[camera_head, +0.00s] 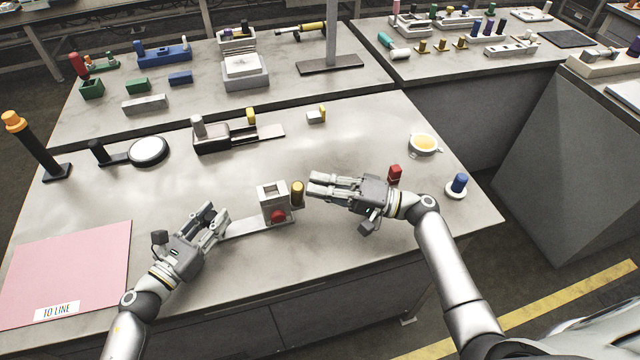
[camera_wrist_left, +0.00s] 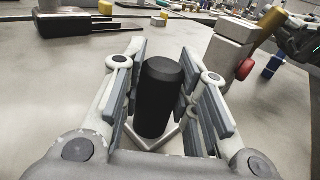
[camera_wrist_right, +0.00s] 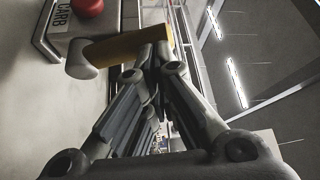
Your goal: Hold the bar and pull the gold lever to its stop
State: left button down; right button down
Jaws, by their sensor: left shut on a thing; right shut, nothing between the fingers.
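The fixture (camera_head: 272,203) is a grey block with a red button (camera_head: 278,216) and a flat plate running left. The gold lever (camera_head: 297,190) stands at its right side. My left gripper (camera_head: 220,222) is shut on a black upright bar (camera_wrist_left: 160,95), which the fingers mostly hide in the head view. My right gripper (camera_head: 314,185) is shut and empty, its fingertips just right of the gold lever. In the right wrist view the gold lever (camera_wrist_right: 130,46) lies across the fingertips (camera_wrist_right: 152,58); whether they touch I cannot tell.
A red object (camera_head: 395,174) stands behind my right wrist. A blue-topped piece (camera_head: 458,186) and a yellow cup (camera_head: 424,145) are to the right. A pink mat (camera_head: 70,270) lies at the left.

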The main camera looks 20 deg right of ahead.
pick_arm(q)
jog(key=shift+f, duration=0.15)
pick_arm(e)
jog(key=shift+w+d, duration=0.1)
dwell(0.5)
jog(key=d, duration=0.3)
jog(key=s+d, duration=0.1)
jog(key=d, duration=0.3)
jog(key=s+d, duration=0.1)
jog(key=d, duration=0.3)
jog(key=shift+f, duration=0.3)
jog(key=w+a+r+t, duration=0.1)
jog(key=w+a, duration=0.4)
jog(key=a, duration=0.7)
jog(key=shift+a+r, duration=0.15)
jog(key=shift+a, duration=0.15)
jog(key=shift+s, duration=0.1)
